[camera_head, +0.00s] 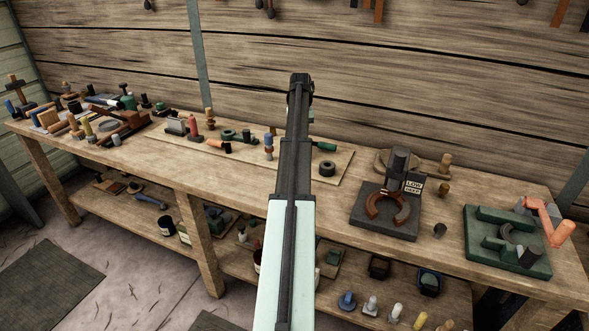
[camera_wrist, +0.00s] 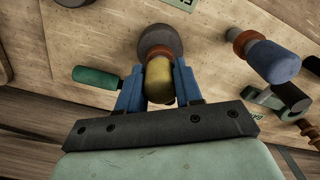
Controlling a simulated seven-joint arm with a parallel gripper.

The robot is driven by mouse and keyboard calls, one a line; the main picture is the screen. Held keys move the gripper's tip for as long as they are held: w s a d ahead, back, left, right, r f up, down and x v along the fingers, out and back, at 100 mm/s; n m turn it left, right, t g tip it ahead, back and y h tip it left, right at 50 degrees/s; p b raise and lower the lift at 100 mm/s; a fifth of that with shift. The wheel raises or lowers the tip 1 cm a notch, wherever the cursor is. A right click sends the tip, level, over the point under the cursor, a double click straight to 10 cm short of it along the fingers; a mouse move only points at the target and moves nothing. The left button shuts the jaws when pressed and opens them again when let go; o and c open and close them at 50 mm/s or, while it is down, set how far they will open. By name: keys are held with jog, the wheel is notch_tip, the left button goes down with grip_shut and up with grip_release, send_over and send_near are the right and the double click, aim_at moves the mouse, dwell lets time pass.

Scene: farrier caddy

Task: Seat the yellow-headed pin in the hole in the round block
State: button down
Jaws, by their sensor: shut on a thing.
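My gripper (camera_wrist: 158,88) is shut on the yellow-headed pin (camera_wrist: 159,82) in the wrist view, with one blue finger on each side of the yellow head. An orange-brown part of the pin shows just beyond the head. The round block (camera_wrist: 162,37) is dark grey and lies just past the pin; the pin overlaps its edge in the picture. The block's hole is hidden in the wrist view, and I cannot tell whether the pin touches the block. In the head view the round block (camera_head: 327,168) shows its dark hole, and my arm hides the gripper and pin.
A green-handled tool (camera_wrist: 95,77) lies left of the gripper in the wrist view. A blue-headed piece (camera_wrist: 268,60) stands to the right, beside a green part with a dark cylinder (camera_wrist: 291,96). In the head view, a horseshoe block (camera_head: 385,220) stands right of the round block.

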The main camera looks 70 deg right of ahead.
jog(key=shift+f, duration=0.35)
dwell(0.4)
jog(key=c, duration=0.7)
grip_release()
jog(key=shift+o, duration=0.2)
notch_tip(320, 180, up, 14)
jog(key=shift+f, duration=0.1)
